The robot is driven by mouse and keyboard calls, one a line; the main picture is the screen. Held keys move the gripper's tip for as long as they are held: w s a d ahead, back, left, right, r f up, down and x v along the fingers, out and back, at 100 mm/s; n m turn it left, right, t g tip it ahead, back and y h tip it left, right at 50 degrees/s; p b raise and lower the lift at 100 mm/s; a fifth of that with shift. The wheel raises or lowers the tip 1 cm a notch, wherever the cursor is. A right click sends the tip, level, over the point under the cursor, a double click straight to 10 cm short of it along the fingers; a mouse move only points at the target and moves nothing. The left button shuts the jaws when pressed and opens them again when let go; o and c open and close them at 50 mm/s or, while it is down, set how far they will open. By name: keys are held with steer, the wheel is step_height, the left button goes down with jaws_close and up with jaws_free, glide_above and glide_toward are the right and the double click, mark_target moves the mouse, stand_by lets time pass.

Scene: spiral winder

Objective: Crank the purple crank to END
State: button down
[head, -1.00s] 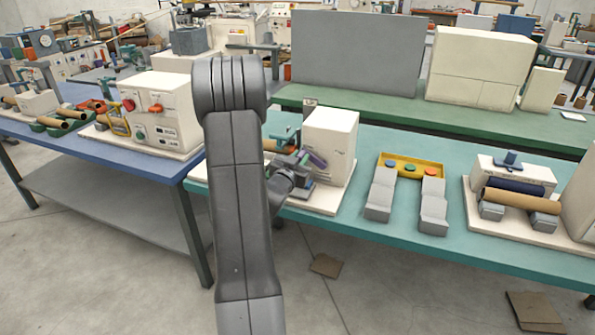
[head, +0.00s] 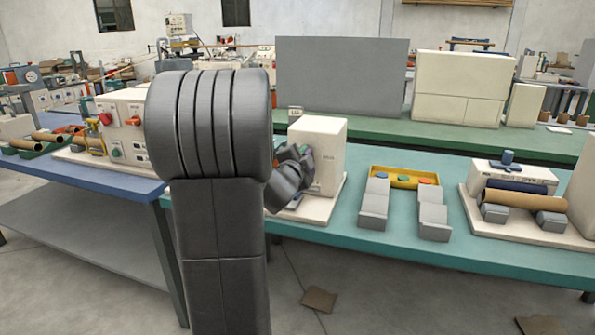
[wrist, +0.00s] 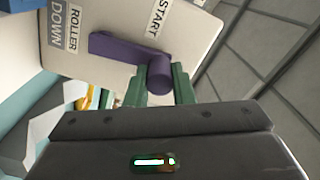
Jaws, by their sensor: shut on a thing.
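The purple crank (wrist: 118,48) is on a cream panel (wrist: 185,30) in the wrist view. Its flat arm runs from the upper left down to a round purple handle (wrist: 159,74). The label START is beside the crank's arm, and ROLLER DOWN is to its left; no END label shows. My gripper (wrist: 159,88) has its green fingers on both sides of the handle, shut on it. In the head view the cream machine box (head: 318,143) stands on the teal table, with my wrist against its left side. My arm hides most of the crank there.
A blue table (head: 100,180) with another machine is at left. A brown piece lies on the floor (head: 319,299).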

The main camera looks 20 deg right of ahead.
steer(key=d+m+b, duration=0.1)
steer(key=m+b, duration=0.1)
steer(key=s+d+m+b, duration=0.1)
steer(key=b, duration=0.1)
steer(key=shift+s+f+m, duration=0.2)
steer(key=shift+f+m, duration=0.2)
steer(key=d+m+b, duration=0.1)
steer(key=b, duration=0.1)
steer(key=s+f+m+b, duration=0.1)
steer(key=m+b, duration=0.1)
steer(key=shift+d+m, duration=0.3)
steer(key=shift+d, duration=0.05)
steer(key=m+b, duration=0.1)
steer(key=b, duration=0.1)
steer(key=s+d+f+m+b, duration=0.1)
steer(key=m+b, duration=0.1)
steer(key=shift+d+f+m, duration=0.15)
steer(key=shift+d+m, duration=0.05)
steer(key=shift+m, duration=0.1)
steer(key=shift+s+d+f+m+b, duration=0.2)
steer(key=shift+f+m+b, duration=0.2)
steer(key=shift+m+b, duration=0.45)
steer(key=shift+s+d+f+m+b, duration=0.15)
steer(key=shift+f+m+b, duration=0.25)
steer(key=shift+m+b, duration=0.4)
steer(key=shift+d+m, duration=0.1)
steer(key=shift+m, duration=0.15)
